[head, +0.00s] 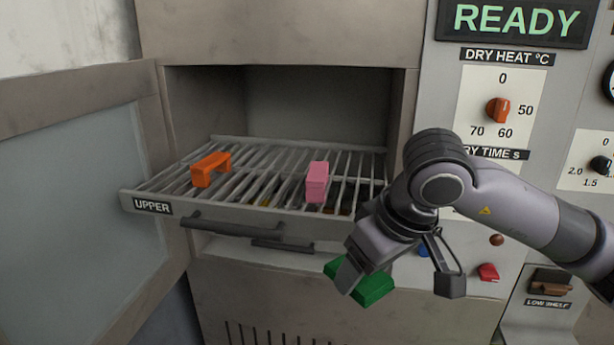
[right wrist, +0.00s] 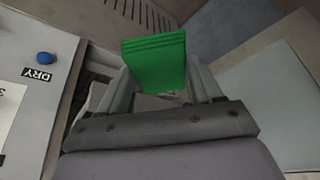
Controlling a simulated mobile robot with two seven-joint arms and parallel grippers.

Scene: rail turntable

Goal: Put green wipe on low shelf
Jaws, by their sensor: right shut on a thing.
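The green wipe (head: 374,289) is a flat green block with ridges on its end, held in front of the cabinet below the upper rack. My right gripper (head: 362,274) is shut on it, and one finger covers part of it in the head view. In the right wrist view the green wipe (right wrist: 154,62) sits between the two fingers (right wrist: 160,88). The low shelf (head: 530,322), with a "LOW SHELF" label, is at the lower right, right of and apart from the wipe. A brown object (head: 550,281) is at the shelf. My left gripper is not in view.
The upper rack (head: 150,192) is pulled out, bearing an orange bridge-shaped piece (head: 210,169) and a pink block (head: 317,181). An open door (head: 80,190) stands at left. The control panel (head: 440,100) is at right, with a red button (head: 488,272) near my right arm.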

